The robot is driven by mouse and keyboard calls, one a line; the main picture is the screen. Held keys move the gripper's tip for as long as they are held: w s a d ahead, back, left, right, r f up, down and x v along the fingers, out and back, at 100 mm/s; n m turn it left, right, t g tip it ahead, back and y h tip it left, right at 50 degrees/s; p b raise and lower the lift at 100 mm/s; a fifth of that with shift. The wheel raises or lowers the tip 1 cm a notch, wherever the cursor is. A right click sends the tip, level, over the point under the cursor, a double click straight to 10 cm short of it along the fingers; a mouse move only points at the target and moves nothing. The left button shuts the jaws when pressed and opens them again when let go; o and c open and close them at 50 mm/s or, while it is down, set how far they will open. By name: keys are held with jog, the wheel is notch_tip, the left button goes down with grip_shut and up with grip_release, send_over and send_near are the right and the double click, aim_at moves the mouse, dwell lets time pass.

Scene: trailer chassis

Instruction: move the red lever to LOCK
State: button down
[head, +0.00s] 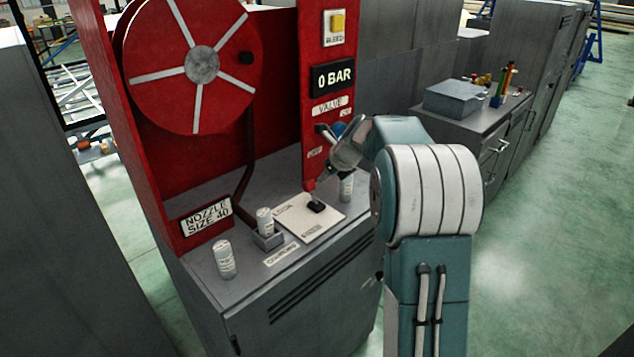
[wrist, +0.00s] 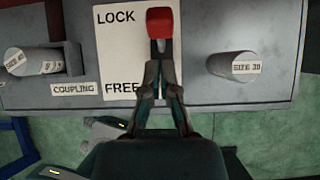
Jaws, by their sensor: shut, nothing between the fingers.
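The red lever (head: 310,185) stands up from a dark base on a white plate (head: 330,218) on the grey cabinet top. In the wrist view its red knob (wrist: 160,22) shows right of the word LOCK, with a dark part below it; FREE is printed lower on the plate (wrist: 108,55). I cannot tell which setting the lever rests at. My gripper (wrist: 160,64) is shut and empty, its fingertips just below the knob in the wrist view. In the head view my gripper (head: 322,178) is close to the lever; contact is unclear.
A white cylinder in a grey holder (head: 269,240) and a loose cylinder (head: 224,260) stand left of the plate. Another cylinder (head: 346,188) stands right, near my arm. The red panel with the hose reel (head: 203,64) rises behind. A COUPLING label (wrist: 74,89) lies at the left.

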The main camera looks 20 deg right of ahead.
notch_tip(320, 180, up, 8)
jog(key=s, duration=0.1)
jog(key=shift+s+d+r, duration=0.2)
jog(key=shift+s+d, duration=0.05)
jog(key=shift+s, duration=0.15)
jog(key=shift+s, duration=0.1)
jog(key=s+a+r+n+g+h, duration=0.1)
jog(key=s+a+r+n, duration=0.1)
jog(key=s+a+n, duration=0.5)
jog(key=s+a+r+n, duration=0.2)
jog(key=s+a+n, duration=0.4)
jog(key=s+n, duration=0.3)
jog(key=s+a+f+n, duration=0.2)
jog(key=s+f+n, duration=0.1)
jog(key=s+n, duration=0.5)
jog(key=s+a+f+n+h, duration=0.1)
jog(key=s+f+n, duration=0.3)
jog(key=s+n, duration=0.4)
jog(key=s+a, duration=0.1)
jog(key=s, duration=0.2)
jog(key=shift+s+a+f, duration=0.15)
jog(key=shift+s, duration=0.05)
